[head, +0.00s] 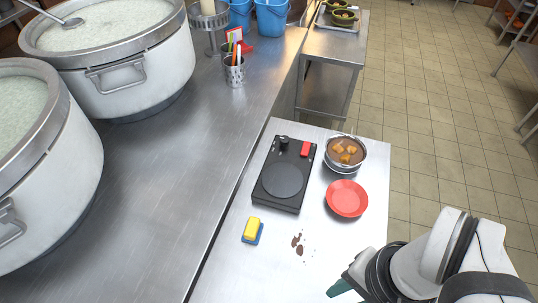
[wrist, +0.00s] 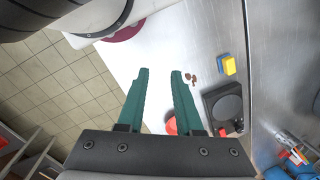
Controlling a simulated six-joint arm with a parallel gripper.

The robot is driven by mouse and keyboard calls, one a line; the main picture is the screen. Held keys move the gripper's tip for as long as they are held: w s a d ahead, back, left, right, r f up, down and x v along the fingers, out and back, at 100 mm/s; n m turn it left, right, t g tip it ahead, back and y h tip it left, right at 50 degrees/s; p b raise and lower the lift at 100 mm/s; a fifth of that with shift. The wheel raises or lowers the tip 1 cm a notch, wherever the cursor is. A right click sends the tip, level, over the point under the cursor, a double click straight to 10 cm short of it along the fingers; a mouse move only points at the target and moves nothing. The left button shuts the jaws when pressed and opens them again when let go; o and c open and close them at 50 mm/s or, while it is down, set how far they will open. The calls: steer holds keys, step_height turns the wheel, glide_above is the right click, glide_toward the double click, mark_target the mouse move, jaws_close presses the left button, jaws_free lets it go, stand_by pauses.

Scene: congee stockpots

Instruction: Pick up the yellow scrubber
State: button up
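The yellow scrubber (head: 252,228) is a small yellow block on a blue base, resting on the white table (head: 228,285) left of some brown spots. It also shows in the wrist view (wrist: 229,66), to the right of my fingers. My gripper (wrist: 160,76) has two teal fingers, spread apart with nothing between them. In the head view a teal fingertip (head: 340,288) shows at the bottom, well to the right of the scrubber and apart from it.
A black hot plate (head: 283,178), a pot of brown food (head: 345,151) and a red plate (head: 347,198) stand behind the scrubber. Brown spots (head: 297,243) lie between it and my gripper. A steel counter with large stockpots (head: 130,75) is at left.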

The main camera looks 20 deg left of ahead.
steer(key=o, duration=1.1)
steer(key=shift+c, duration=0.2)
steer(key=n+h, duration=0.2)
steer(key=n, duration=2.2)
glide_above(252, 226)
step_height(252, 226, down, 6)
step_height(252, 226, down, 15)
steer(key=shift+f, duration=0.1)
